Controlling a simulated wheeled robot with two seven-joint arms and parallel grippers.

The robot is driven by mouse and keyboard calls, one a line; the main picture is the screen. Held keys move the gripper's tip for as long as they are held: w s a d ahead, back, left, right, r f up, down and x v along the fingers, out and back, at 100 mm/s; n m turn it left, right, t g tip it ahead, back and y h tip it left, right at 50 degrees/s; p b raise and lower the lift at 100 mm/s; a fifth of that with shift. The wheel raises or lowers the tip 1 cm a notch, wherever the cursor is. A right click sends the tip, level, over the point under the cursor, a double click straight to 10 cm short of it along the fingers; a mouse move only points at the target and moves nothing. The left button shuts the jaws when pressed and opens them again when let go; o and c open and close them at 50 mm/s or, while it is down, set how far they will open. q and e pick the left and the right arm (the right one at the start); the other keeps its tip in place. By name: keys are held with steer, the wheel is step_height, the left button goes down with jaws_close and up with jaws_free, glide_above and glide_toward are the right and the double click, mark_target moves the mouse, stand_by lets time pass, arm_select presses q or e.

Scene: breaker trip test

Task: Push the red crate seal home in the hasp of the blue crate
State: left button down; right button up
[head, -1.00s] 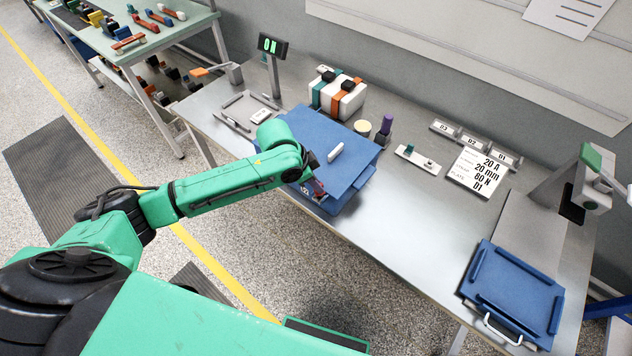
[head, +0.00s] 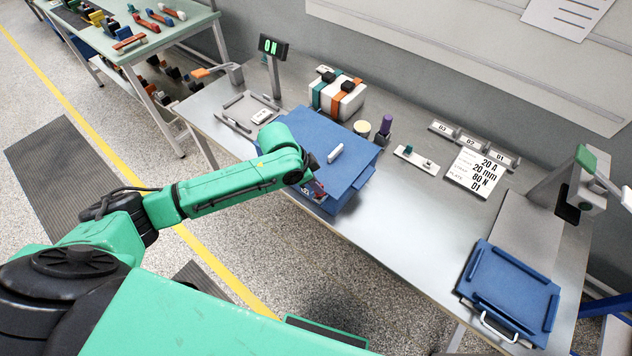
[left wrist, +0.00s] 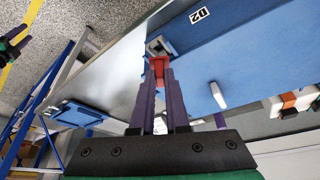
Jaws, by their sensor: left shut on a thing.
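The blue crate (head: 325,150) stands on the steel bench with its lid down and a white handle on top. Its front wall (left wrist: 225,30) with a "02" label fills the upper right of the left wrist view. The metal hasp (left wrist: 157,45) is on that wall. The red crate seal (left wrist: 158,70) is between the tips of my left gripper (left wrist: 158,78), which is shut on it. The seal's far end is at the hasp; I cannot tell how deep it sits. In the head view my left gripper (head: 316,189) is at the crate's front side, mostly hidden by my arm.
Behind the crate stand a white box with teal and orange straps (head: 337,95), a cream round pot and a purple-topped item (head: 386,124). A spec card (head: 477,170) lies to the right. A blue tray (head: 510,290) is at the bench's right end.

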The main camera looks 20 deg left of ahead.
steer(key=shift+f+b, duration=0.4)
stand_by(0.3)
steer(key=shift+r, duration=0.1)
steer(key=shift+r+p, duration=0.55)
steer(key=shift+p, duration=0.1)
steer(key=shift+r+p, duration=0.35)
stand_by(1.6)
steer(key=shift+r, duration=0.1)
stand_by(1.9)
stand_by(0.3)
